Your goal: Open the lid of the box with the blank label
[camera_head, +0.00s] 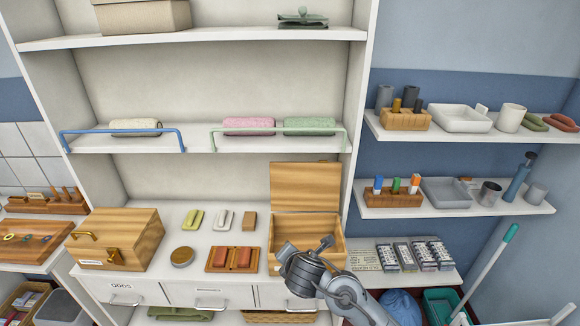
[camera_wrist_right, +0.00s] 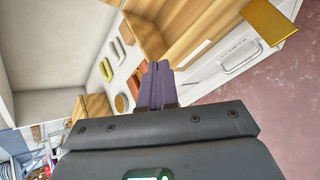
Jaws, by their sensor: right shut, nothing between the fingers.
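Two wooden boxes stand on the white counter. The right box (camera_head: 334,236) has its lid (camera_head: 305,187) raised upright at the back, and its inside shows. In the right wrist view, a plain white label (camera_wrist_right: 193,53) sits on its wooden front (camera_wrist_right: 210,22), near a brass handle (camera_wrist_right: 270,22). My arm hides much of that front in the head view. The left box (camera_head: 128,237) is closed, with brass handles and a label (camera_head: 91,262) bearing dark marks. My right gripper (camera_head: 283,251) is at the right box's front; its fingers (camera_wrist_right: 154,68) are shut and empty. My left gripper is not in view.
Between the boxes lie a yellow bar (camera_head: 193,219), a white bar (camera_head: 223,219), a round tin (camera_head: 182,257) and a wooden tray (camera_head: 211,267) with red blocks. Small packs (camera_head: 413,256) lie to the right. Drawers (camera_head: 210,297) run below the counter.

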